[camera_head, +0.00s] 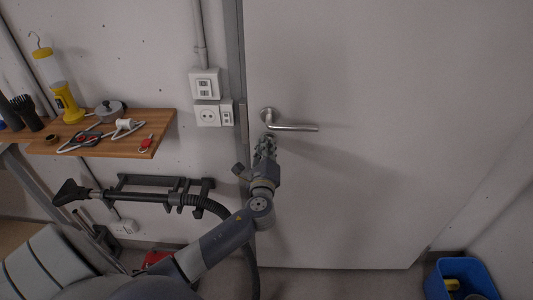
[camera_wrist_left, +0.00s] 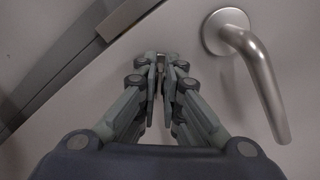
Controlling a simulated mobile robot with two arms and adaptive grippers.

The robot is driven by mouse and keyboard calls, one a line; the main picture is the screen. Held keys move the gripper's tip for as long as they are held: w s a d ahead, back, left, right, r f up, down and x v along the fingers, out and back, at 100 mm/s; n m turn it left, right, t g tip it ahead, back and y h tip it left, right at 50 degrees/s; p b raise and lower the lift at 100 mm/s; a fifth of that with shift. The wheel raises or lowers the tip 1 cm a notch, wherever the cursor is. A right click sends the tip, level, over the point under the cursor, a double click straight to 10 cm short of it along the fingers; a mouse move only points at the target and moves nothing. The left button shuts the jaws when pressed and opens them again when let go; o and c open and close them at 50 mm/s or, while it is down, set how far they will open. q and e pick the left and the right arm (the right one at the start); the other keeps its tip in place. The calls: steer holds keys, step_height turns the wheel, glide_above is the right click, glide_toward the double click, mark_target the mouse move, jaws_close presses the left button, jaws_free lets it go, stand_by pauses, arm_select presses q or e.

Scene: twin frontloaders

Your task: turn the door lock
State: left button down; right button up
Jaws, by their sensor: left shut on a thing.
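The grey door (camera_head: 370,70) has a silver lever handle (camera_head: 290,125) near its left edge, which also shows at the right of the left wrist view (camera_wrist_left: 252,65). My left gripper (camera_head: 267,140) is just below the handle's round base, against the door at the lock's place. In the left wrist view my left gripper (camera_wrist_left: 166,65) has its fingers close together on a small metal piece, the door lock (camera_wrist_left: 178,64), mostly hidden between the fingertips. The lever is level and apart from the fingers. My right gripper is not in view.
A wooden shelf (camera_head: 100,142) on the left holds a yellow lamp (camera_head: 60,85), cables and tools. Wall sockets (camera_head: 208,115) are left of the door frame. A vacuum hose (camera_head: 190,199) hangs below. A blue bin (camera_head: 460,277) stands at the lower right.

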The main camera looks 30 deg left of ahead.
arm_select(q)
steer(key=shift+a+f+n+b, duration=0.1)
steer(key=shift+f+n+b, duration=0.15)
steer(key=shift+n+b, duration=1.4)
steer(key=shift+a+f+n+b, duration=0.1)
steer(key=shift+f+n+b, duration=0.1)
steer(key=shift+n+b, duration=1.45)
steer(key=shift+n+p, duration=0.45)
steer(key=shift+n, duration=0.15)
steer(key=c, duration=1.8)
jaws_free()
steer(key=shift+o, duration=0.2)
steer(key=v, duration=1.2)
steer(key=shift+d, duration=0.1)
